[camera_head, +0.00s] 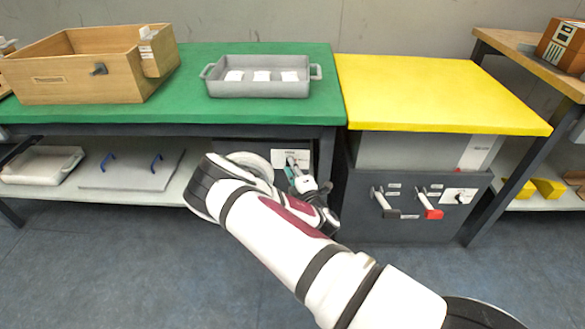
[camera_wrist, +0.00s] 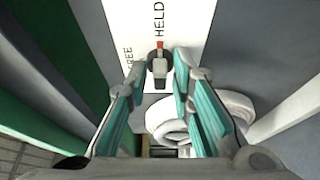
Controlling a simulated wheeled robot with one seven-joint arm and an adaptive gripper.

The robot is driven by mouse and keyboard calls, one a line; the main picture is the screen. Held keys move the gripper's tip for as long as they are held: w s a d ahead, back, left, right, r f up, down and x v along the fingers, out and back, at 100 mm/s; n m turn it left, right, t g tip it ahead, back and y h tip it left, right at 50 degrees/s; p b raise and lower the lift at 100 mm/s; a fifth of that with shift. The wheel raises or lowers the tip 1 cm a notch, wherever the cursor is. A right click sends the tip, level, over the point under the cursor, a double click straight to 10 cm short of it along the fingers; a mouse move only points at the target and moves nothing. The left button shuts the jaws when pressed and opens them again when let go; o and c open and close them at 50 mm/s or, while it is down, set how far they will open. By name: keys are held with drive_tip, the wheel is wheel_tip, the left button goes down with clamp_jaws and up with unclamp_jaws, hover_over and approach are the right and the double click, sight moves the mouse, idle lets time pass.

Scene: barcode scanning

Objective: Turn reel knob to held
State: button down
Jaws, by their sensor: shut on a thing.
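The reel knob (camera_wrist: 159,68) is a small grey and dark knob with a red mark at its top, on a white plate (camera_wrist: 190,40) lettered FREE and HELD. In the wrist view the red mark points up toward the word HELD; FREE is to its left. My gripper (camera_wrist: 160,78) has its teal-padded fingers on either side of the knob and is shut on it. In the head view my gripper (camera_head: 298,178) is at the white plate (camera_head: 283,158) under the green table; my arm and fingers mostly hide the knob there.
White rings (camera_wrist: 170,120) sit close to the fingers at right in the wrist view. The green table (camera_head: 200,116) overhangs the plate; a wooden crate (camera_head: 70,85) and grey tray (camera_head: 258,90) stand on it. A yellow-topped cabinet (camera_head: 440,95) with handles stands at right. Floor in front is clear.

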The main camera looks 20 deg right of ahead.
drive_tip(key=c, duration=1.7)
unclamp_jaws()
drive_tip(key=s, duration=0.8)
drive_tip(key=s+d, duration=0.1)
drive_tip(key=s, duration=0.3)
drive_tip(key=shift+w, duration=0.1)
